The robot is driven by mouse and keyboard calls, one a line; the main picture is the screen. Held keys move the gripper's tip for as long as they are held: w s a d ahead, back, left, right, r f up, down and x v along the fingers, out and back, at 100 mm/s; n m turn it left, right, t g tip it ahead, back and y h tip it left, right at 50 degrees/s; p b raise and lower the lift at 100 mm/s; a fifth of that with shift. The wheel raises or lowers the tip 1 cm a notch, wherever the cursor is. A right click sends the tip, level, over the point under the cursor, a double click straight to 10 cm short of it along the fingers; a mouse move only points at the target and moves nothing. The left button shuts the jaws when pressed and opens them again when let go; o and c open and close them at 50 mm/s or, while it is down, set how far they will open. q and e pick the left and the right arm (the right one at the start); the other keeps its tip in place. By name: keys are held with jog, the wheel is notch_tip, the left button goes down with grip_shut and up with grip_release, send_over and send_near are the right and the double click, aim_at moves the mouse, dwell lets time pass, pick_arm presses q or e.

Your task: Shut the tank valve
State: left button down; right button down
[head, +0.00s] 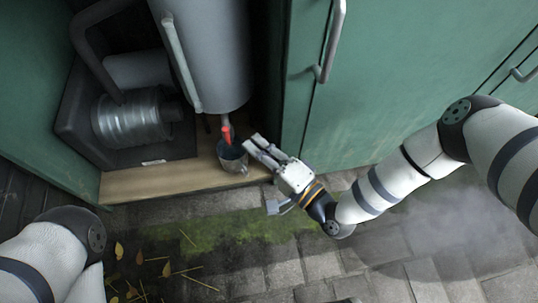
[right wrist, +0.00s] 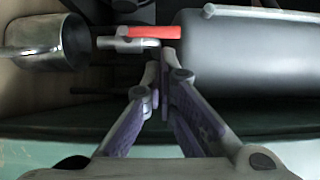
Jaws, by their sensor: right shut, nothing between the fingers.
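The grey tank (head: 208,50) stands in the open cabinet, and its side fills the right of the right wrist view (right wrist: 255,62). Its valve has a red lever (head: 226,132) at the tank's lower end. In the right wrist view the red lever (right wrist: 155,32) lies along the silver valve body (right wrist: 118,43), in line with the outlet. My right gripper (head: 255,144) is shut and empty, just right of the lever and cup. In the wrist view its fingertips (right wrist: 160,62) are close to the lever; contact cannot be told. My left gripper is out of view.
A metal cup (head: 233,158) stands below the valve outlet on the wooden cabinet floor (head: 150,184). A dark machine with a metal cylinder (head: 130,122) is at the left. Green door (head: 385,85) bounds the right.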

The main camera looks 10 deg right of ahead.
aim_at(227, 135)
jog(key=x, duration=0.3)
jog(key=shift+w+a+b, duration=0.15)
jog(key=shift+w+b, duration=0.1)
jog(key=shift+b, duration=0.15)
jog(key=shift+r, duration=0.1)
jog(key=shift+a+r+n+p, duration=0.15)
jog(key=shift+n+p, duration=0.15)
jog(key=shift+p, duration=0.2)
jog(key=shift+a+r+n+g+h+p, duration=0.2)
jog(key=shift+n+g+h+p, duration=0.2)
jog(key=shift+p, duration=0.3)
